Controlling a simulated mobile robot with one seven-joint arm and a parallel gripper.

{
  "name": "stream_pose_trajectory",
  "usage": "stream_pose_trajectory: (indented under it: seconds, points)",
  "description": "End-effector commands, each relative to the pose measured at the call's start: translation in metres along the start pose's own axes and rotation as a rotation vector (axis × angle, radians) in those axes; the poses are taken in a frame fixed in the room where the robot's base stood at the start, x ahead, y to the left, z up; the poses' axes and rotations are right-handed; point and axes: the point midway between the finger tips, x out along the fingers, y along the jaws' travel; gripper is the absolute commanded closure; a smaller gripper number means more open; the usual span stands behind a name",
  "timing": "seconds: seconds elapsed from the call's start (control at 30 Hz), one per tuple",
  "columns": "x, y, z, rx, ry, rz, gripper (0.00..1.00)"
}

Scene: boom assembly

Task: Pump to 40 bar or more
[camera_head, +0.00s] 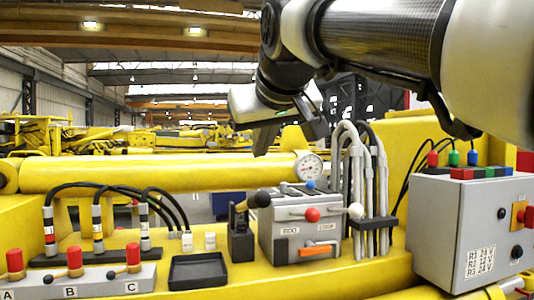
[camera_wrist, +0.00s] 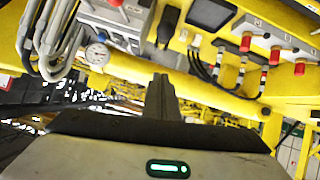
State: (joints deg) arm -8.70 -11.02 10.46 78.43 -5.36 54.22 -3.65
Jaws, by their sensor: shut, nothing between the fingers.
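A grey hydraulic box (camera_head: 285,238) stands on the yellow boom with a red ball knob (camera_head: 312,214), a white ball knob (camera_head: 356,210) and a blue knob (camera_head: 310,184) on it. Left of it is a black upright block (camera_head: 241,243) with a short handle; a black ball (camera_head: 262,198) shows between them. I cannot tell for sure which part is the pump lever. The round white pressure gauge (camera_head: 309,167) sits behind on the yellow cylinder; it also shows in the wrist view (camera_wrist: 97,54). Its reading is too small to tell. My gripper (camera_head: 263,148) is shut and empty, above the cylinder, touching nothing.
Grey hoses (camera_head: 350,160) rise right of the hydraulic box. A grey electrical box (camera_head: 470,225) stands at the right. Red-capped valves A, B, C (camera_head: 75,262) and a black tray (camera_head: 198,271) are at the left. Space above the cylinder on the left is free.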

Motion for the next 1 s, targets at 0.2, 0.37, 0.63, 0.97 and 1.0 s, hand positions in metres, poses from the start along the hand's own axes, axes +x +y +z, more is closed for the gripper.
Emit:
stream_pose_trajectory:
  seconds: [0.2,0.37,0.63,0.97,1.0]
  points:
    - [-0.003,-0.004,-0.008,-0.018,-0.014,-0.006,1.00]
    - [-0.003,-0.004,-0.007,-0.017,-0.013,-0.006,1.00]
    - [0.009,-0.004,-0.007,-0.016,-0.016,-0.006,1.00]
    - [0.076,-0.004,-0.006,-0.017,-0.018,-0.007,1.00]
    - [0.084,-0.004,-0.006,-0.017,-0.018,-0.007,1.00]
